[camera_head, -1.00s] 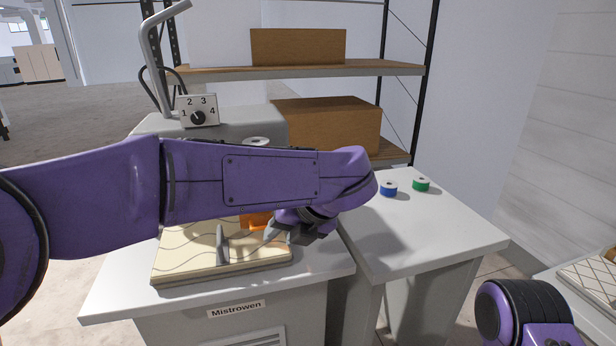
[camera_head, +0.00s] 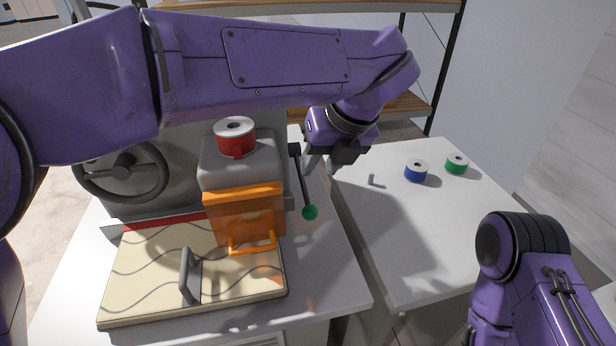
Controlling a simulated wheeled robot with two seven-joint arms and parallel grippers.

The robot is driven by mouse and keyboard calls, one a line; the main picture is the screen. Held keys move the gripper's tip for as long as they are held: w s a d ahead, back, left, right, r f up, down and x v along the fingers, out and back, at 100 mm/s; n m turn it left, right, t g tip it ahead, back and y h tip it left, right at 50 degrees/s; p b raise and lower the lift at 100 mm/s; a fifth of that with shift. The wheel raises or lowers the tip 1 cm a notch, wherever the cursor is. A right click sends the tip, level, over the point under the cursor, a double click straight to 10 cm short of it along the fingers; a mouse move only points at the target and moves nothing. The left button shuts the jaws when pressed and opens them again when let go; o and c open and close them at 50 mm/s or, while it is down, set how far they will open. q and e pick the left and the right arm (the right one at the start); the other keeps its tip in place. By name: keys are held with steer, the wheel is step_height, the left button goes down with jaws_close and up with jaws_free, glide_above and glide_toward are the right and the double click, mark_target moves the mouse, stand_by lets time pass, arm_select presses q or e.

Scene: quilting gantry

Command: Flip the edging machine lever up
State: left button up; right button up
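The edging machine (camera_head: 240,165) is grey, with a red thread spool (camera_head: 235,140) on top and an orange guard (camera_head: 246,212) in front. Its lever (camera_head: 304,185) is a thin dark rod on the right side, hanging down to a green knob (camera_head: 310,212). My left gripper (camera_head: 322,168) is just right of the lever's upper part, above the knob. Its fingers look parted, with nothing visible between them. I cannot tell whether a finger touches the rod. My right arm shows at the lower right; its gripper is out of view.
A cream quilted board (camera_head: 145,275) with a grey handle (camera_head: 188,275) lies before the machine. A blue spool (camera_head: 416,171), a green spool (camera_head: 456,163) and a small grey piece (camera_head: 372,180) are on the right table (camera_head: 410,240), whose front is clear. A handwheel (camera_head: 122,172) is at left.

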mark_target(305, 190)
arm_select(q)
steer(key=x, duration=0.8)
steer(key=shift+a+f+p, duration=0.1)
steer(key=shift+f+p, duration=0.15)
steer(key=shift+p, duration=0.15)
jaws_close()
steer(key=shift+r, duration=0.1)
stand_by(0.7)
